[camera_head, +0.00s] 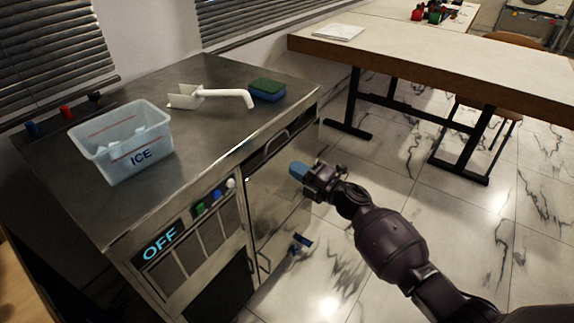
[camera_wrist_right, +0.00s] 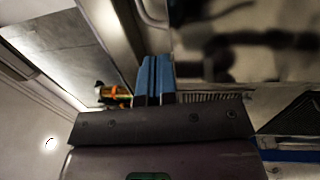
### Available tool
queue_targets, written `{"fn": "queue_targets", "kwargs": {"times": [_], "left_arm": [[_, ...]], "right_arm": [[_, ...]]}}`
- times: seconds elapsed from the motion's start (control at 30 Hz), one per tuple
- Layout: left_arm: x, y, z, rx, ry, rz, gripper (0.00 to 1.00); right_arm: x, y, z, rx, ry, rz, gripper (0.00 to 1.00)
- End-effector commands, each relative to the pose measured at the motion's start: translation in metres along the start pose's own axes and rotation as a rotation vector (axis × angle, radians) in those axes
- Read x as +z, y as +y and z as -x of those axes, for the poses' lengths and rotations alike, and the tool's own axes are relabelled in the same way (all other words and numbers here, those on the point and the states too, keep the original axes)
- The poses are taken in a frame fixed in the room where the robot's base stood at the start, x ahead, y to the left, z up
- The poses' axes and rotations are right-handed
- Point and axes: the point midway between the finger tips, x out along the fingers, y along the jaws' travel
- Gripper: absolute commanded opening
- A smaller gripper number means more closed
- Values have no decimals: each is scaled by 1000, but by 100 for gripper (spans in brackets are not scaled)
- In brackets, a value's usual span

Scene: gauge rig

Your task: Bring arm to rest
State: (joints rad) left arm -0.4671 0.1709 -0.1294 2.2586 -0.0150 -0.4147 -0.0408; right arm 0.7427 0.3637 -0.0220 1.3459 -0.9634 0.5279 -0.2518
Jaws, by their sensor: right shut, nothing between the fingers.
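My right gripper (camera_head: 299,171) has blue fingertips and is in front of the steel cabinet, near its front face and below the top's front edge. Its fingers are together with nothing between them. In the right wrist view the two blue fingers (camera_wrist_right: 154,78) lie side by side, touching. My right arm reaches in from the lower right. A small blue piece (camera_head: 301,242) shows low by the cabinet; I cannot tell whether it belongs to my left gripper.
The steel cabinet (camera_head: 90,203) carries an ICE bin (camera_head: 125,157), a white scoop (camera_head: 215,94) and a green and blue sponge (camera_head: 267,90). Its front has an OFF display (camera_head: 160,243) and buttons. A wooden table (camera_head: 420,55) stands behind. The marble floor at right is mostly clear.

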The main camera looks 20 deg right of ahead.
Motion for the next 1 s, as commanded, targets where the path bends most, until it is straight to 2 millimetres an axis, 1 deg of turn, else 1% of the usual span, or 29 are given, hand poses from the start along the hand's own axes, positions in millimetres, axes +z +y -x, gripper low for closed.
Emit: {"fn": "queue_targets", "kwargs": {"times": [0.03,0.2,0.4,0.53,0.73,0.83,0.93,1.0], "left_arm": [[-3,-1,3,-3,4,5,43],[-1,-3,5,-5,-3,19,43],[3,-3,6,-7,-17,31,43],[3,-4,6,-7,-18,34,43],[4,-3,6,-7,-20,37,43],[-1,-4,7,-9,-10,37,43],[-12,-7,10,-13,11,37,43],[-22,-8,12,-17,30,39,43]], "right_arm": [[1,7,9,4,0,5,0],[1,9,41,3,0,3,0],[1,11,69,2,1,3,0],[0,11,78,1,2,3,0],[0,11,82,1,0,-1,0],[-3,14,89,5,-22,-28,0],[-10,20,104,14,-76,-96,0],[-18,25,120,20,-132,-167,0]]}}
